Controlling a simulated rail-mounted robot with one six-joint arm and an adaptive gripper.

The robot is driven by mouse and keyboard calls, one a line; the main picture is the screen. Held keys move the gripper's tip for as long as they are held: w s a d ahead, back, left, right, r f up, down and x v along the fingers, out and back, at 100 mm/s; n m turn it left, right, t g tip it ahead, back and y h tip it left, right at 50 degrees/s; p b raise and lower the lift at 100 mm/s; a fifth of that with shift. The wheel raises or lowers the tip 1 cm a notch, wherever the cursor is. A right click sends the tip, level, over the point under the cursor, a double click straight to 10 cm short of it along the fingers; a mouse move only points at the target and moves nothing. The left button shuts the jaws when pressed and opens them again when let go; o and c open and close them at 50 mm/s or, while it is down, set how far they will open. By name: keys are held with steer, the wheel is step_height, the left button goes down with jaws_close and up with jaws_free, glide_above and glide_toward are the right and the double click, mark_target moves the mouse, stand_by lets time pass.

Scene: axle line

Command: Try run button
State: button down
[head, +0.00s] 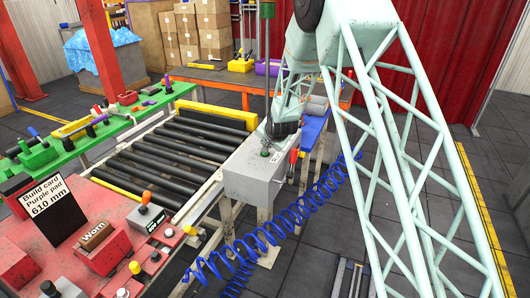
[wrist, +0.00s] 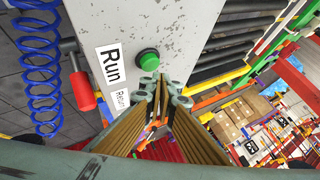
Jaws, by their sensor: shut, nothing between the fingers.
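The green run button (wrist: 148,59) sits in a dark collar on a scuffed grey control box (wrist: 185,25), beside a white "Run" label (wrist: 112,67). In the head view the button (head: 265,153) shows on top of the grey box (head: 250,178). My gripper (wrist: 160,82) is shut and empty. Its fingertips are close by the button, just below it in the wrist view; I cannot tell whether they touch it. In the head view my gripper (head: 277,136) is a dark shape above the box, just up and right of the button.
A red-handled lever (wrist: 82,91) is on the box's side, near a coiled blue hose (wrist: 40,85). A roller conveyor (head: 175,150) lies left of the box. A red bench (head: 130,240) with a build card (head: 50,208) stands front left. Cardboard boxes (head: 195,35) are stacked behind.

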steer(key=shift+f+b, duration=0.85)
steer(key=shift+b, duration=0.25)
stand_by(1.4)
steer(key=shift+r, duration=0.1)
stand_by(0.3)
steer(key=shift+r, duration=0.7)
steer(key=shift+r, duration=0.2)
steer(key=shift+r+p, duration=0.35)
steer(key=shift+r, duration=2)
